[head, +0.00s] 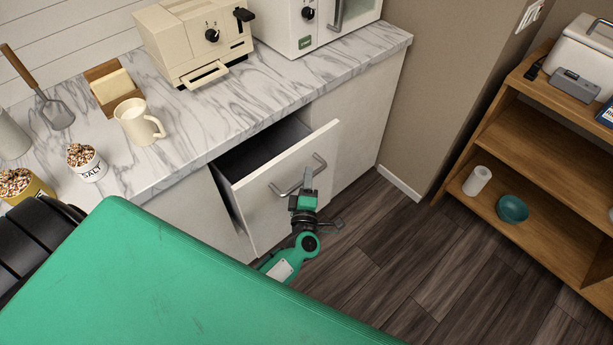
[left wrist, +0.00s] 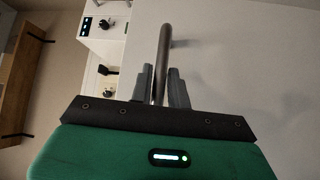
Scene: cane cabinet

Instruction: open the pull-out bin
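The pull-out bin (head: 262,205) is a tall white front panel under the marble counter. It stands partly out from the cabinet and shows a dark gap behind its top edge. Its grey bar handle (head: 320,163) is on the upper part of the panel. My left gripper (head: 307,183) is at the handle. In the left wrist view, the handle bar (left wrist: 161,60) runs between the two fingers of my left gripper (left wrist: 160,88), which are closed close against it. My right gripper is not in view.
The marble counter (head: 240,112) above holds a cream toaster oven (head: 190,45), a mug (head: 138,122) and a salt jar (head: 86,163). A wooden shelf (head: 530,140) stands at the right. The wooden floor (head: 430,250) in front of the cabinet is clear.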

